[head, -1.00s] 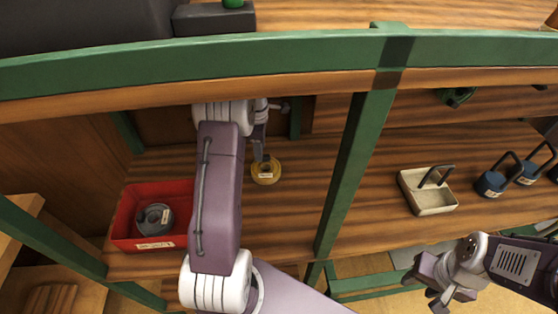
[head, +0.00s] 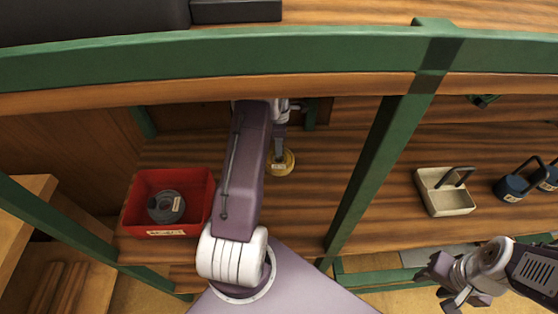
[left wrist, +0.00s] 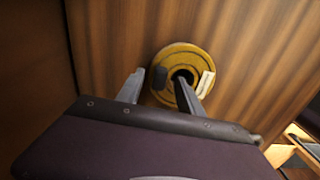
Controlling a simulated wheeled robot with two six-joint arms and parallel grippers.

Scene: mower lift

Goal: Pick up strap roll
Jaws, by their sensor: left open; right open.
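A yellow strap roll (head: 282,163) with a white label lies flat on the wooden shelf, right of the red bin. It also shows in the left wrist view (left wrist: 160,58), with a dark centre hole and the label on its right side. My left gripper (head: 279,146) is open over the yellow roll. In the left wrist view one finger reaches the centre hole and the other is at the left rim; I cannot tell whether they touch it. My right gripper (head: 447,290) is open and empty, low at the right, away from the roll.
A red bin (head: 140,203) holds a grey roll (head: 166,207). A green post (head: 375,165) stands right of my left arm, and a green beam (head: 330,48) crosses above. A beige tray (head: 445,200) and blue weights (head: 511,188) sit further right. Shelf around the yellow roll is clear.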

